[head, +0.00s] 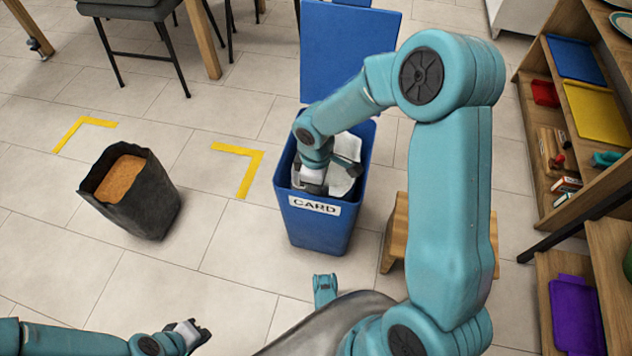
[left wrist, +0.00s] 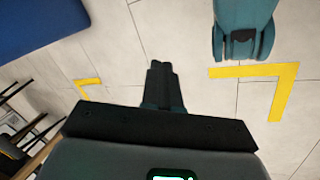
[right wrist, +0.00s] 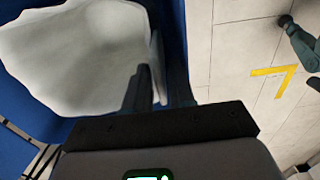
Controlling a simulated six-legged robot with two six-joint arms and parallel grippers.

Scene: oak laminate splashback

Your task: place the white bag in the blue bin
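The white bag (head: 345,160) is inside the mouth of the blue bin (head: 322,232), whose front label reads "CARD". My right gripper (head: 312,180) reaches down into the bin at the bag's left side. In the right wrist view, the bag (right wrist: 70,55) fills the upper left, and its edge lies between the slightly parted fingers of my right gripper (right wrist: 160,80). The bag's underside and the bin's floor are hidden. My left gripper (head: 188,335) is low at the left, away from the bin. In the left wrist view its fingers (left wrist: 163,72) are together and empty.
The bin's blue lid (head: 345,50) stands open behind it. A dark sack with brown contents (head: 125,180) stands at the left. A wooden stool (head: 398,235) is close to the bin's right. Shelves (head: 540,150) line the right. Yellow corner marks (head: 243,165) lie on clear tiles.

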